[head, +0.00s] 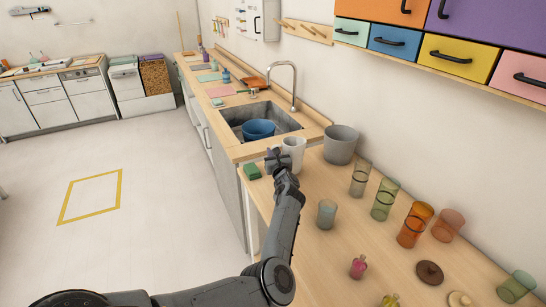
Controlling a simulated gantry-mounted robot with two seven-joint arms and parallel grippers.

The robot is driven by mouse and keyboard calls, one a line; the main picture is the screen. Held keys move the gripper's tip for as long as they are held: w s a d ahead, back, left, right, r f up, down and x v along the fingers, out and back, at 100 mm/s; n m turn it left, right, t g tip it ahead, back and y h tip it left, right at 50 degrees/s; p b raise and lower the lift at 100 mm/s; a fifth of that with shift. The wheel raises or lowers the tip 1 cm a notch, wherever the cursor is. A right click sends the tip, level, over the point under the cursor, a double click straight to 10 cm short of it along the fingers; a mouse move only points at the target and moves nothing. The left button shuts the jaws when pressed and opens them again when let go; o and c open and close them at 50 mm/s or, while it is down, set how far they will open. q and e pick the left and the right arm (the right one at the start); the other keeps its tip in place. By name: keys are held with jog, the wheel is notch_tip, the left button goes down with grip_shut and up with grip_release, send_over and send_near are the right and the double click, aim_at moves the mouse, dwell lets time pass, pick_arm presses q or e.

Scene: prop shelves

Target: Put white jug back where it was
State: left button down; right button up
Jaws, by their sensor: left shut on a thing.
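The white jug (294,151) is upright at the near end of the sink counter, in front of the grey pot. My left gripper (279,158) is at the jug's left side and shut on it. The gripper and wrist cover the jug's lower part, so I cannot tell whether its base touches the wood. My right gripper is not in view.
A grey pot (341,144) stands close to the right of the jug. A green sponge (252,171) lies to the left. The sink (240,117) with a blue bowl (258,130) is behind. Several glasses, including a grey one (327,213), stand on the nearer counter (310,256).

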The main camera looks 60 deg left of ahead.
pick_arm(q)
jog(key=shift+f, duration=0.4)
jog(key=shift+f, duration=0.2)
jog(key=c, duration=1.1)
grip_release()
